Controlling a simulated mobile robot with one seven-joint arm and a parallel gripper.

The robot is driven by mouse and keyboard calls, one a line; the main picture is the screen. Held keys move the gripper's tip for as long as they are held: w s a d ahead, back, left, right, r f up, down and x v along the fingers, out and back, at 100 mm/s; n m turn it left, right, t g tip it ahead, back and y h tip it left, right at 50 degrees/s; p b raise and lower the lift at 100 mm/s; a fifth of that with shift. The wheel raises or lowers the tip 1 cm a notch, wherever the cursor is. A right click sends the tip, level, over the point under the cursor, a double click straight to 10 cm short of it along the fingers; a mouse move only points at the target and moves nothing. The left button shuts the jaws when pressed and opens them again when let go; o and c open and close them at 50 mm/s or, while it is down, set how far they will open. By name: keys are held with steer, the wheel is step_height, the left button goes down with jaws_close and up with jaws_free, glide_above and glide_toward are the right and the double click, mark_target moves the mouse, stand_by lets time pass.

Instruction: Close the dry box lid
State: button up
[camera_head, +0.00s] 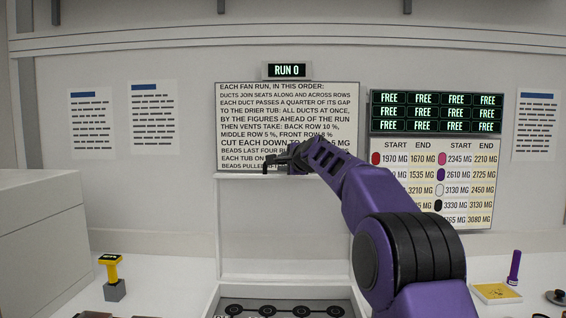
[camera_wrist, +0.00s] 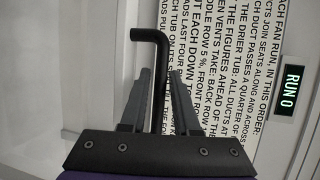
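The dry box (camera_head: 212,302) is at the bottom centre of the head view, showing round dark seats inside. Its white lid (camera_head: 285,235) stands upright at the back, open. My gripper (camera_head: 270,161) is at the lid's upper edge, left of its middle. In the wrist view my gripper (camera_wrist: 158,75) has its two fingers apart, with a black bent bar (camera_wrist: 151,36) between them, apparently the lid's handle. Gaps show beside the bar, so the fingers do not look closed on it. My arm hides the lid's upper right part.
A run-order board (camera_head: 250,110) and a FREE display (camera_head: 436,112) are on the wall behind. A yellow-topped tool on a grey block (camera_head: 115,290) stands left. A yellow tray (camera_head: 496,293) and purple stick (camera_head: 514,267) stand right. A large white cabinet (camera_head: 40,245) is far left.

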jaws_close()
stand_by(1.4)
